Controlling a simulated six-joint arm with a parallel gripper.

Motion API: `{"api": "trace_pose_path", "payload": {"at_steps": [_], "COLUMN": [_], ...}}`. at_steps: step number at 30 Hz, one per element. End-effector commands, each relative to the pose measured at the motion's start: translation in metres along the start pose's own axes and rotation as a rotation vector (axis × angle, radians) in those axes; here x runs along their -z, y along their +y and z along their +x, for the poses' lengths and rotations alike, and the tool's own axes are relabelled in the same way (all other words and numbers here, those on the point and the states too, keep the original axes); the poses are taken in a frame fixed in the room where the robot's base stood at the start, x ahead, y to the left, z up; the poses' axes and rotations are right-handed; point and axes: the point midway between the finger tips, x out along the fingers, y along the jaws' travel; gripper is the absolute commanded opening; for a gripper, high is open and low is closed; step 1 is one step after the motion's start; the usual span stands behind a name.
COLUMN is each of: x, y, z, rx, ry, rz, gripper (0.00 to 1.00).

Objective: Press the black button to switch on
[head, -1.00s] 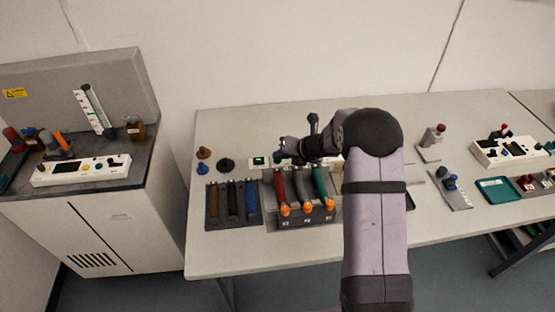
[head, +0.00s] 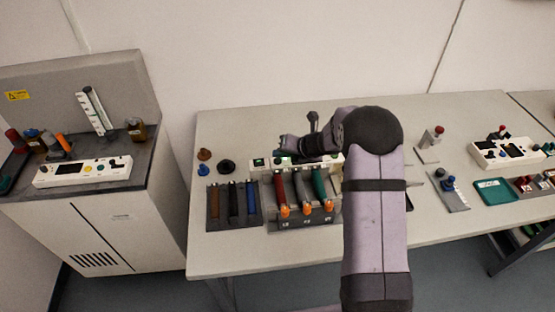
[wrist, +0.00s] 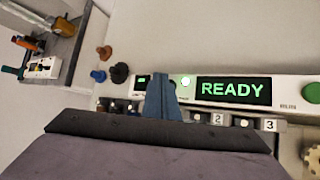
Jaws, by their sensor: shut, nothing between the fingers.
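My gripper (wrist: 160,82) is shut and empty in the wrist view, its blue-grey fingers in front of a white device panel (wrist: 285,90). The panel has a small green display at left, a bright lit lamp (wrist: 185,81) just right of the fingertips, a screen (wrist: 232,91) reading READY in green, and a green button (wrist: 312,93) at right. The fingers hide part of the panel; no black button shows clearly on it, and I cannot tell touching from apart. In the head view my gripper (head: 284,143) is above the panel's left part. A black knob (head: 227,167) stands on the table to the left.
Brown (head: 204,154) and blue (head: 202,170) knobs stand near the black one. Red, grey and green handles with orange ends fill the holder (head: 305,217) in front of the panel. The table's back left is clear.

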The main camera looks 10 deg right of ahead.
Motion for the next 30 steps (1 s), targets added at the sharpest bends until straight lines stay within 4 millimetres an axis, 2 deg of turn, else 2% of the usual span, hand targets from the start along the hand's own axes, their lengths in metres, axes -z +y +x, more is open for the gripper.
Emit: {"api": "trace_pose_path", "payload": {"at_steps": [8, 24, 30], "x": [-0.002, -0.024, -0.026], "y": [0.002, 0.024, 0.026], "z": [-0.002, -0.033, -0.035], "rx": [0.0, 0.0, 0.0], "ry": [-0.001, 0.0, 0.0], "rz": [0.0, 0.0, 0.0], "gripper": [0.0, 0.0, 0.0]}}
